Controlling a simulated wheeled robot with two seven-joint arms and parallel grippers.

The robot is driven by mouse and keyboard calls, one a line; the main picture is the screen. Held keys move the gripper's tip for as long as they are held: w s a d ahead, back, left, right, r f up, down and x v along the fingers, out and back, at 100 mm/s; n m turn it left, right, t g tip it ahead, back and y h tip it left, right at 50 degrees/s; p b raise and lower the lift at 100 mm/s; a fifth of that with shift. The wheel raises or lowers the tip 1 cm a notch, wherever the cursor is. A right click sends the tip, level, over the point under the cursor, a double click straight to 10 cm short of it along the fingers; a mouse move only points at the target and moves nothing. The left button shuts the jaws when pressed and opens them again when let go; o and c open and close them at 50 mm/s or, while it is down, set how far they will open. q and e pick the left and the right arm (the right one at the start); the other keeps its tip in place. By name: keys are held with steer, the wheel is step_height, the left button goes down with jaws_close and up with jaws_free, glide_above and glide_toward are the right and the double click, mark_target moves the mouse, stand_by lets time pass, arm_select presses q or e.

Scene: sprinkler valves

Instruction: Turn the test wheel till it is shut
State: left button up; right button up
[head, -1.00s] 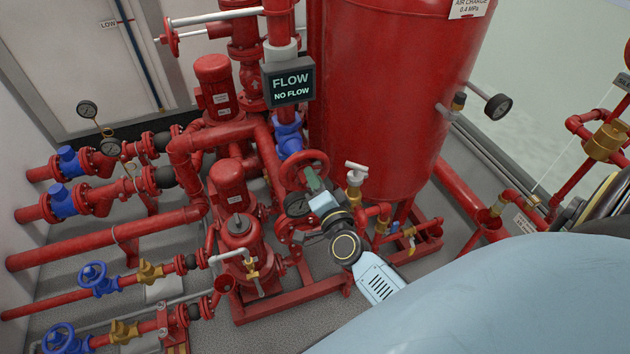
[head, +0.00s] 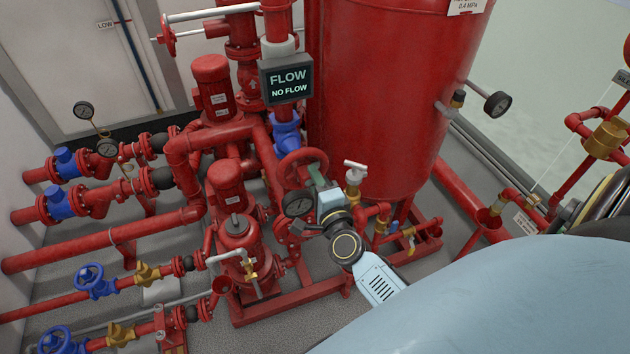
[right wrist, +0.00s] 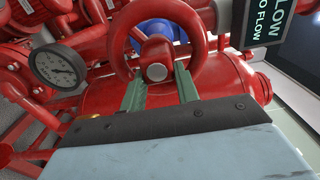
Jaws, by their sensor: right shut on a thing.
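The red test wheel (head: 303,153) is on the red pipework, left of the big tank and below the flow sign. My right gripper (head: 316,177) reaches it from the lower right, and part of the wheel is hidden behind the gripper. In the right wrist view the wheel (right wrist: 122,42) fills the top middle, with a grey hub nut. The green fingers of my right gripper (right wrist: 160,85) stand either side of the wheel's lower part, shut on it. The flow sign (head: 287,80) reads FLOW and NO FLOW. My left gripper is out of view.
A round gauge (head: 298,204) sits close to the left of my right gripper. A brass valve with a pale tee handle (head: 355,171) is close on the right. The red tank (head: 380,100) stands behind. Red pumps and pipes crowd the left.

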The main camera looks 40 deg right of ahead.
steer(key=o, duration=1)
steer(key=b+v, duration=0.1)
steer(key=v, duration=1.2)
steer(key=shift+s, duration=0.25)
steer(key=shift+f, duration=0.1)
